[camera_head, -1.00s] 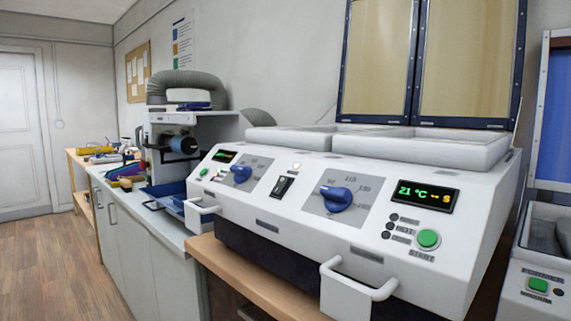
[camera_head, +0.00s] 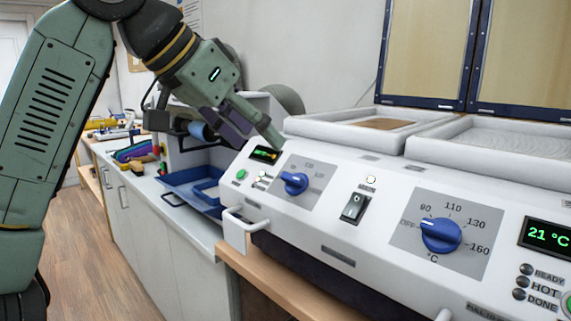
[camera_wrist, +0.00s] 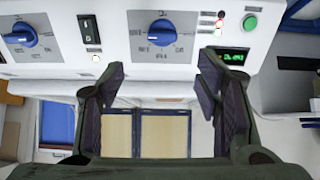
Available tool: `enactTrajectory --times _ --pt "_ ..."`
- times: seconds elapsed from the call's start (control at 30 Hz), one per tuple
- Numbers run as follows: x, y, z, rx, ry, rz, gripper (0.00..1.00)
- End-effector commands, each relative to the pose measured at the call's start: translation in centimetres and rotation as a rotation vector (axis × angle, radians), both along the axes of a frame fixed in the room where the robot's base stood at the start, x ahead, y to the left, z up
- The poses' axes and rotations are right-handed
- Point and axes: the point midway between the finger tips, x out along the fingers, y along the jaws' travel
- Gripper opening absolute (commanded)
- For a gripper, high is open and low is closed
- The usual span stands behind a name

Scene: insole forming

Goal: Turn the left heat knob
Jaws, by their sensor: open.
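The left heat knob (camera_head: 295,183) is blue and sits on a grey dial plate on the white machine's sloped front. In the wrist view the picture is turned over, and this knob (camera_wrist: 162,32) shows at top centre, beyond and between the spread fingertips. My gripper (camera_head: 258,140) is open and empty, above and to the left of the knob in the head view, apart from it. In the wrist view my gripper (camera_wrist: 162,66) shows both dark fingers wide apart. The right heat knob (camera_head: 441,235) is also blue, and its pointer aims toward the left.
A black rocker switch (camera_head: 355,207) lies between the knobs. A small display (camera_head: 265,154) and green button (camera_head: 241,174) lie left of the left knob. A white handle (camera_head: 245,219) juts out below. Pale trays stand on top, in front of upright lid panels (camera_head: 428,50).

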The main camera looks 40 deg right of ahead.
Motion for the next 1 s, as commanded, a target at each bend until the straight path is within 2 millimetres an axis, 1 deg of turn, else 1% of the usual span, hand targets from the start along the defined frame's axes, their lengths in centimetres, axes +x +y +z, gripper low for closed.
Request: enactTrajectory --times 0.17,0.4,0.6,0.8,1.0 --pt "0.2 -1.2 -1.4 0.017 -0.017 -0.009 0.58" --pt "0.4 -4.5 -4.6 0.015 -0.014 -0.011 0.58" --pt "0.6 -6.6 -6.6 0.012 -0.013 -0.008 0.58" --pt "0.6 -7.5 -7.6 0.012 -0.015 -0.007 0.58" --pt "0.6 -7.5 -7.7 0.012 -0.015 -0.007 0.58"
